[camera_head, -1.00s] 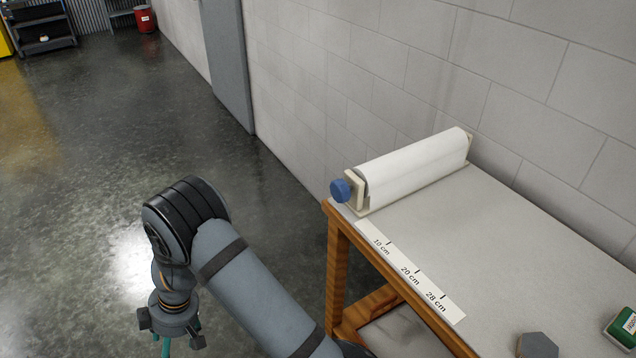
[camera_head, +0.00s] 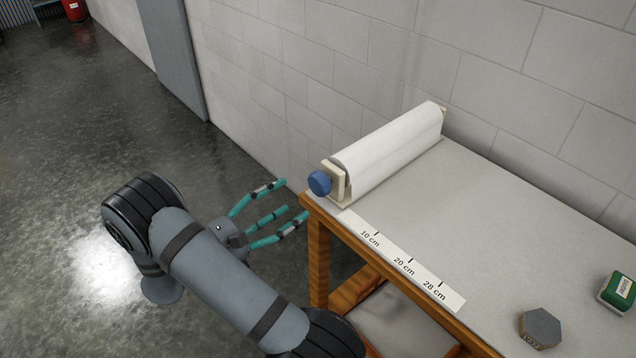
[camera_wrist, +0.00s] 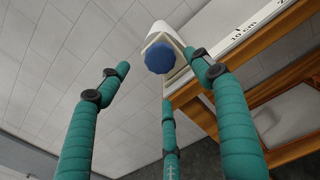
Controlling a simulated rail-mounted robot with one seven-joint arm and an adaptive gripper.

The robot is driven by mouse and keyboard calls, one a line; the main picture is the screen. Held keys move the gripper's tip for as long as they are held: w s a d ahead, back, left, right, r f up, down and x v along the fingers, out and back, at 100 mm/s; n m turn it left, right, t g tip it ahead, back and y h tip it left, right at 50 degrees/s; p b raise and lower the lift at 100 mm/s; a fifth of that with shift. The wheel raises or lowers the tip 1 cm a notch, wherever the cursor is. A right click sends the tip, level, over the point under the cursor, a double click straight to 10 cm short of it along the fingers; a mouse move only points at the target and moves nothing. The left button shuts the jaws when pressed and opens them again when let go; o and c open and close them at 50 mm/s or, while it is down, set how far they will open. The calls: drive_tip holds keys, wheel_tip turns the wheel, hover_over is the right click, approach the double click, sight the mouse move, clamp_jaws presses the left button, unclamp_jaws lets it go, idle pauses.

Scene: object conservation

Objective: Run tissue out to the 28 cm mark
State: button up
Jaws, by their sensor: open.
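The tissue roll (camera_head: 392,147) lies in a cream holder (camera_head: 347,187) at the far left end of the table, against the wall. A blue knob (camera_head: 319,183) sticks out of the holder's left end; it also shows in the wrist view (camera_wrist: 159,57). A white scale strip (camera_head: 403,261) along the table's front edge reads 10, 20 and 28 cm. No tissue lies over the strip. My gripper (camera_head: 291,200) has teal fingers, spread open and empty, just left of the table corner and apart from the knob. In the wrist view the fingers (camera_wrist: 160,85) point toward the knob.
A grey hexagonal block (camera_head: 540,328) and a green labelled box (camera_head: 617,291) stand on the table (camera_head: 480,215) at the right. The tabletop between them and the roll is clear. The block wall (camera_head: 480,70) runs close behind the table.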

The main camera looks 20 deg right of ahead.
sight(315, 187)
drive_tip(key=p+x, duration=0.2)
drive_tip(key=x, duration=0.8)
drive_tip(key=shift+w+d, duration=0.15)
drive_tip(key=shift+w, duration=0.05)
drive_tip(key=shift+c, duration=0.9)
drive_tip(key=c, duration=1)
